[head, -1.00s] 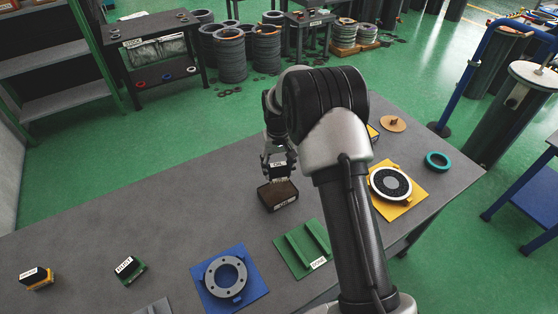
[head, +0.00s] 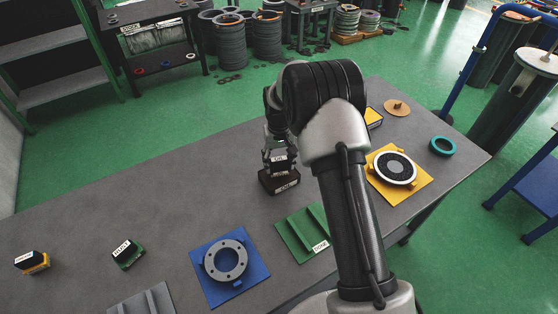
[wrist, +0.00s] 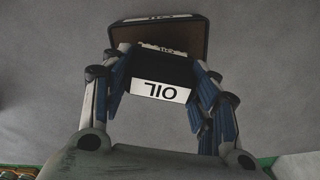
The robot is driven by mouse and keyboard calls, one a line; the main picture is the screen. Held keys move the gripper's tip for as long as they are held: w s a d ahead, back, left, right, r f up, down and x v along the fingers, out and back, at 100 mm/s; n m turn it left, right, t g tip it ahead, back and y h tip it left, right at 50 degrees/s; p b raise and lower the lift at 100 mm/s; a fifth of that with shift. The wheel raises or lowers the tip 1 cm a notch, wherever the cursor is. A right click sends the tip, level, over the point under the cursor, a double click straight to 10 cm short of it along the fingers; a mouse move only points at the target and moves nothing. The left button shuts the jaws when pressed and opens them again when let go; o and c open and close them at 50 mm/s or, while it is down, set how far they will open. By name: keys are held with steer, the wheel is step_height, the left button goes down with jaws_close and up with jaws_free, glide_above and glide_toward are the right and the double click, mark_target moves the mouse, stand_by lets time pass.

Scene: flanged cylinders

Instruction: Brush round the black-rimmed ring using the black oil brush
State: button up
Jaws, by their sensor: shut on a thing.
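My gripper (wrist: 162,92) is shut on the black oil brush (wrist: 150,70), whose white label reads OIL upside down in the wrist view.
A grey flanged ring (head: 213,262) lies on a blue plate (head: 253,289). A green fixture (head: 296,232) stands near the front edge. A teal ring (head: 442,146) lies at right. The table's left middle is clear.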

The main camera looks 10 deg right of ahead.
mark_target(279, 158)
steer(key=shift+f+b, duration=0.35)
steer(key=shift+f, duration=0.2)
stand_by(1.7)
steer(key=shift+r+p, duration=2.15)
steer(key=shift+r, duration=1.4)
